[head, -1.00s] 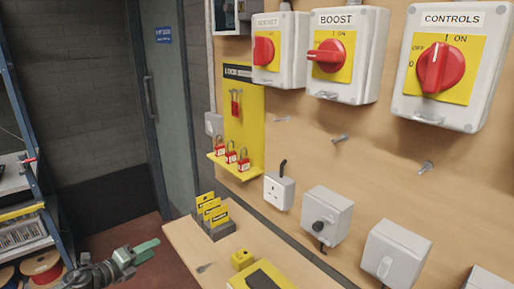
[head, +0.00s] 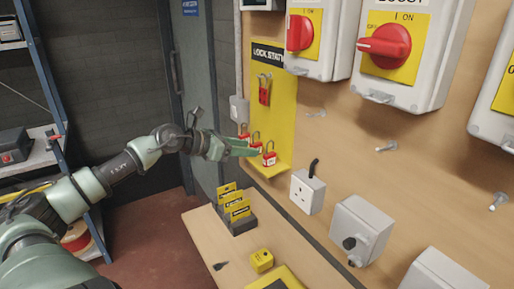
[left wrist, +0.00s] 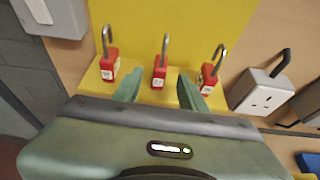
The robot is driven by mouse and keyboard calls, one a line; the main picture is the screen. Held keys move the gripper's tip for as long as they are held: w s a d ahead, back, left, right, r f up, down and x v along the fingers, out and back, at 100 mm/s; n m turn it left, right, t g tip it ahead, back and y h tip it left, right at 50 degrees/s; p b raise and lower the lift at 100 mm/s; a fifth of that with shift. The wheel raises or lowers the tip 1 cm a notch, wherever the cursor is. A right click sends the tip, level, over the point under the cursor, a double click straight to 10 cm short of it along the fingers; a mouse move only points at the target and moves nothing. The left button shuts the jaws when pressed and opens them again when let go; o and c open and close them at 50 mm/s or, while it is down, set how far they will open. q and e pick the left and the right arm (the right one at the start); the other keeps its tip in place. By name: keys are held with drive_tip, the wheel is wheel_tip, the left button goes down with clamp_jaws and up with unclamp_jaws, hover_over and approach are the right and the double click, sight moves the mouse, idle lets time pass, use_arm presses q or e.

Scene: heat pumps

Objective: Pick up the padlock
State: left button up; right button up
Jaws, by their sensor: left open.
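Several red padlocks are at the yellow lock station board (head: 285,112). Three stand in a row on its small shelf, shackles up: a left one (left wrist: 109,66), a middle one (left wrist: 159,72) and a right one (left wrist: 208,77) in the left wrist view. The right one also shows in the head view (head: 269,157). Another red padlock (head: 264,96) hangs higher on the board. My left gripper (left wrist: 158,92) is open and empty at the shelf, its green fingers on either side of the middle padlock's line, just short of it. In the head view the fingers partly cover the other shelf padlocks.
A socket (head: 306,190) is on the wall right of the shelf. Below, a wooden bench (head: 205,232) carries a holder with yellow tags (head: 236,210) and a small yellow box (head: 261,260). Isolator switches (head: 388,48) jut out above right.

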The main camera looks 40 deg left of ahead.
use_arm(q)
drive_tip(key=shift+w+d+f, duration=0.1)
drive_tip(key=shift+w+f, duration=0.05)
drive_tip(key=shift+w, duration=0.8)
drive_tip(key=shift+x, duration=1)
drive_tip(key=shift+s+f, duration=0.1)
clamp_jaws()
